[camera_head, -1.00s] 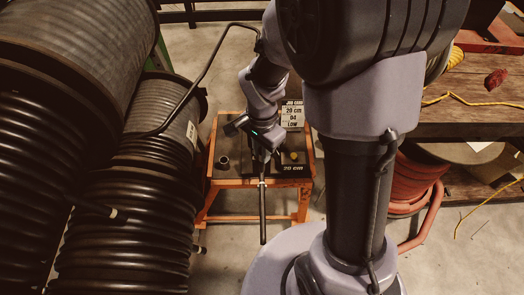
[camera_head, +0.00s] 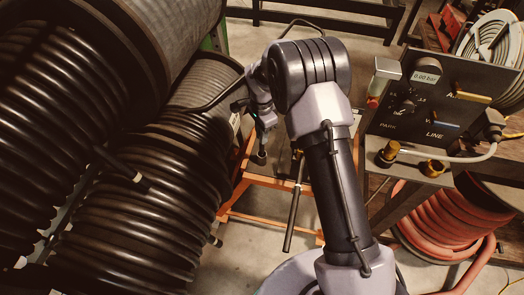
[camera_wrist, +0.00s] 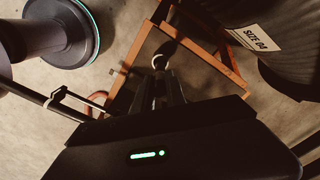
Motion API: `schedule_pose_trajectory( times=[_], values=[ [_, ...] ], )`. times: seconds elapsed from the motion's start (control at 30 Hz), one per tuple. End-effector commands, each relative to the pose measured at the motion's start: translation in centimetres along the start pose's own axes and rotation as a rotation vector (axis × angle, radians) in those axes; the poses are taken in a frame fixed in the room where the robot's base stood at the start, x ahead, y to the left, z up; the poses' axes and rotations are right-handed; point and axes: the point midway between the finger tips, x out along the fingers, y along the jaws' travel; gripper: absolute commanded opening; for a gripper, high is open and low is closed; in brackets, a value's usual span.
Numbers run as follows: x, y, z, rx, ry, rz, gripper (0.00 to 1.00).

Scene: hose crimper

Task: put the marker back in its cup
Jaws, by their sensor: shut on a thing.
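My gripper (camera_head: 263,136) is over the left part of a small orange-framed stand in the head view. Its fingers also show in the wrist view (camera_wrist: 167,88). They are shut on a thin thing, which I take to be the marker; it is mostly hidden by the fingers. Just below the gripper in the head view is a small round grey holder (camera_head: 259,158), which looks like the cup. In the wrist view a pale ring (camera_wrist: 159,62) and a dark shape lie just beyond the fingertips. I cannot tell whether the marker's tip is inside the cup.
The orange stand (camera_head: 270,182) has a black rod or hose (camera_head: 293,205) hanging at its front. Large black hose reels (camera_head: 150,200) crowd the left. A bench panel (camera_head: 440,98) with a gauge stands at the right, above a coiled red hose (camera_head: 450,222).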

Motion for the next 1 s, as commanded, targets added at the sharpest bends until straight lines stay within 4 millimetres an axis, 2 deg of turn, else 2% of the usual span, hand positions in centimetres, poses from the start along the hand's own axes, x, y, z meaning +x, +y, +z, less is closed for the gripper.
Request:
schedule_pose_trajectory(
  times=[0.03,0.2,0.57,0.6,0.7,1.0],
  values=[
    [1.2,0.0,0.0,0.001,0.0,0.0,0.0],
    [4.8,0.0,0.0,0.001,0.0,-0.001,0.0],
    [5.1,0.0,0.0,0.0,0.0,-0.002,0.0],
    [5.1,0.0,0.0,0.001,0.0,-0.002,0.2],
    [5.0,0.0,0.0,0.0,0.0,-0.002,0.38],
    [4.8,0.0,0.0,0.0,0.0,-0.002,0.38]
  ],
)
